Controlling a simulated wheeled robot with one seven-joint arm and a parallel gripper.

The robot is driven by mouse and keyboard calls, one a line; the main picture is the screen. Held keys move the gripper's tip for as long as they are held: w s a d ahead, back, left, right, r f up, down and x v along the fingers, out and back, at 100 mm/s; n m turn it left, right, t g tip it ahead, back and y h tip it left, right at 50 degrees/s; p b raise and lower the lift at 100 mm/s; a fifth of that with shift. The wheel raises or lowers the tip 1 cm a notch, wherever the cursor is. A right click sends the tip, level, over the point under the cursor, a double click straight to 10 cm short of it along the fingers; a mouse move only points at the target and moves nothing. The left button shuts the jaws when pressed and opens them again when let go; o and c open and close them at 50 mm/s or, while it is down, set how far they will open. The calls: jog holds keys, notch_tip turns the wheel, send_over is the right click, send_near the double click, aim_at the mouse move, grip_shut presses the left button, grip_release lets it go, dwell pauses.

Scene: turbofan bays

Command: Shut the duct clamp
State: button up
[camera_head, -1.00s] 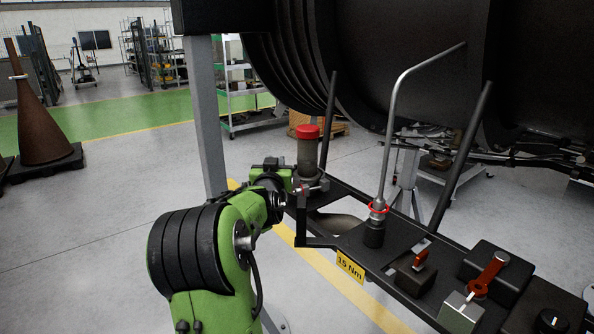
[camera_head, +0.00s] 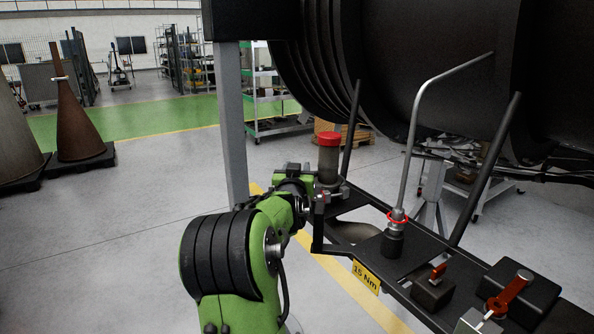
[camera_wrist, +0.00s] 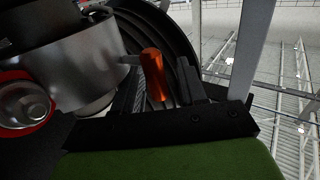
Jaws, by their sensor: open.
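The lever stands between the two dark fingers of my gripper (camera_wrist: 158,82), which are apart. I cannot tell whether either finger touches it.
The black rack (camera_head: 408,264) also bears a bent grey pipe (camera_head: 411,140) with a red ring, a "15 Nm" label (camera_head: 366,278) and red-handled fittings (camera_head: 513,291). The dark engine casing (camera_head: 390,60) hangs above. A grey post (camera_head: 232,125) stands behind my arm.

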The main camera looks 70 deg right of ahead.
jog(key=b+v, duration=0.1)
jog(key=v, duration=1.4)
jog(key=shift+a, duration=0.35)
jog(key=shift+s, duration=0.15)
jog(key=shift+c, duration=0.4)
